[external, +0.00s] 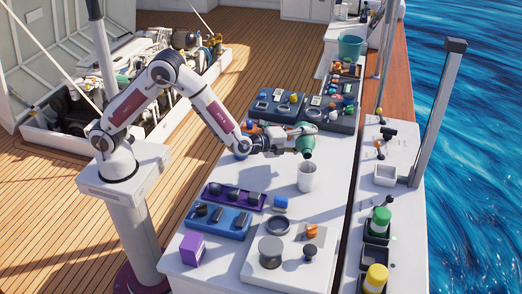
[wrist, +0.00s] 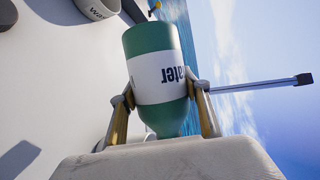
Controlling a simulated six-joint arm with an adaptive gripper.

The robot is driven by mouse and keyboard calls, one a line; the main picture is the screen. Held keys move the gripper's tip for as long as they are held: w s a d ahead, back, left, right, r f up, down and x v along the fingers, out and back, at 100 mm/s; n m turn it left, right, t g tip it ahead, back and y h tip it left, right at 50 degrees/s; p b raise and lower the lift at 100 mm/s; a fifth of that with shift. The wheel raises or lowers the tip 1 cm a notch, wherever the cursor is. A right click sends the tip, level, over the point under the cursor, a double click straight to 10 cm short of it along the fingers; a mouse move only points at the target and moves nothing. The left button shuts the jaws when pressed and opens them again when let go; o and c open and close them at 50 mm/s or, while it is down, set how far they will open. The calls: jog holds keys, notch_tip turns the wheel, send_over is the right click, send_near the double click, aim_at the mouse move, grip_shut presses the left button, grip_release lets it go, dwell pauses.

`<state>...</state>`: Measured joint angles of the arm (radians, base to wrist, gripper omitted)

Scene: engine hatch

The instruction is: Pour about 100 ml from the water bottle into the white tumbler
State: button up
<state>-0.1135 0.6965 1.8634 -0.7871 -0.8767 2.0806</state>
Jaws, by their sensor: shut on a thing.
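My gripper (wrist: 160,88) is shut on the green water bottle (wrist: 150,45) with its white label, one finger on each side. In the external view the bottle (external: 304,141) is held above the white tumbler (external: 307,178), which stands upright on the white counter. The bottle is tipped well over from upright, and its lower end is near the tumbler's rim, apart from it. The tumbler (wrist: 98,8) also shows partly at the top left of the wrist view, cut off by the frame edge. I see no stream of water, and the tumbler's inside cannot be made out.
Blue and purple trays (external: 218,220) with dark items lie at the counter's left. A purple box (external: 193,249) and a white panel with round parts (external: 276,265) are nearer. Dark trays (external: 280,106) stand behind the bottle. The counter around the tumbler is clear.

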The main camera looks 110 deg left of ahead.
jog(key=shift+r, duration=0.3)
dwell(0.9)
jog(key=shift+f, duration=0.1)
jog(key=shift+f, duration=0.2)
jog(key=shift+s+a+r+n+h+p, duration=0.1)
jog(key=shift+n+h+p, duration=0.2)
jog(key=shift+n+h, duration=0.3)
jog(key=shift+s+a+f+n+h, duration=0.15)
jog(key=shift+f+n, duration=0.1)
jog(key=shift+f, duration=0.25)
jog(key=shift+w+a+f+n+h, duration=0.1)
jog(key=shift+f+n, duration=0.1)
jog(key=shift+f, duration=0.35)
jog(key=shift+s+a+f+n+h, duration=0.15)
jog(key=shift+f+n, duration=0.1)
jog(key=shift+f, duration=0.25)
jog(key=shift+w+d, duration=0.1)
jog(key=shift+w+d+r+n+h, duration=0.1)
jog(key=shift+d+n+h, duration=0.05)
jog(key=shift+n+h, duration=0.3)
jog(key=shift+w+d+f+n+h, duration=0.1)
jog(key=shift+d+f+n+h, duration=0.2)
jog(key=shift+n+h, duration=0.25)
